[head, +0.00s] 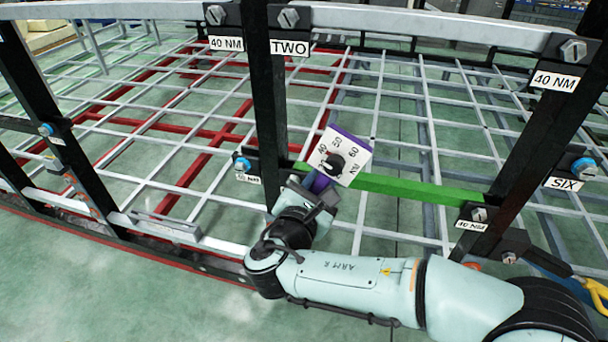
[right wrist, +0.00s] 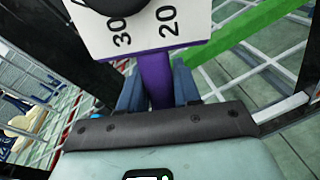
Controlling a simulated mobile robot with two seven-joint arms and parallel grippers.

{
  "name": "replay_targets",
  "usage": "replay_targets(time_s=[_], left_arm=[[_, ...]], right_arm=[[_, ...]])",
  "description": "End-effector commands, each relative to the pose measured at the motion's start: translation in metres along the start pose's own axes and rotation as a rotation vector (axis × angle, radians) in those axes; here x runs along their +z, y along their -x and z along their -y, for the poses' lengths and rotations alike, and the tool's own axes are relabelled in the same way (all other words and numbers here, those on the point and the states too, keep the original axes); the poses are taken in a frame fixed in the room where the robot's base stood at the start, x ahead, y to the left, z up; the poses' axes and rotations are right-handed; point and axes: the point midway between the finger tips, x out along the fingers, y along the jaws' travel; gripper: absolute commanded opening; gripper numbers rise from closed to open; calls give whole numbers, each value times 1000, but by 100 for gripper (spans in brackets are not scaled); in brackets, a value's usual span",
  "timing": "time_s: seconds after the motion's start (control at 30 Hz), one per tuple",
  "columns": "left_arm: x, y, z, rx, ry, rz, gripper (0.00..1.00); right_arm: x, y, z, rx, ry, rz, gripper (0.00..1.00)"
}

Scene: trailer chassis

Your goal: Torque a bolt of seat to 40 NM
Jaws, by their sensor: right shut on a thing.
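My right gripper (head: 316,190) is shut on the purple handle of a torque tool (head: 340,158), which has a white dial plate with a dark knob. The knob's setting is not clear. The tool is beside the middle black post, near a blue-ringed bolt (head: 241,164) and in front of a green bar (head: 420,188). I cannot tell whether it touches anything. My left gripper is not in view.
Another blue-ringed bolt (head: 583,166) is by the SIX label (head: 565,184). Black posts (head: 268,100) and the grid frame crowd the space.

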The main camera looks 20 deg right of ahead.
Motion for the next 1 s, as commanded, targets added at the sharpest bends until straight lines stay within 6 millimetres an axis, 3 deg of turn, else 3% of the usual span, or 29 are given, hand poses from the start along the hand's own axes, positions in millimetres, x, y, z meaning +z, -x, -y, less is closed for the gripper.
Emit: replay_targets(time_s=[0.1,0.23,0.67,1.0], left_arm=[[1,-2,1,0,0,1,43],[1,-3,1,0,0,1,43],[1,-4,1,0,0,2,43],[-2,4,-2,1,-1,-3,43]], right_arm=[[16,15,-24,99,3,61,0],[24,22,-35,145,5,86,0],[25,25,-36,153,4,90,0],[28,0,-40,151,6,91,0]])
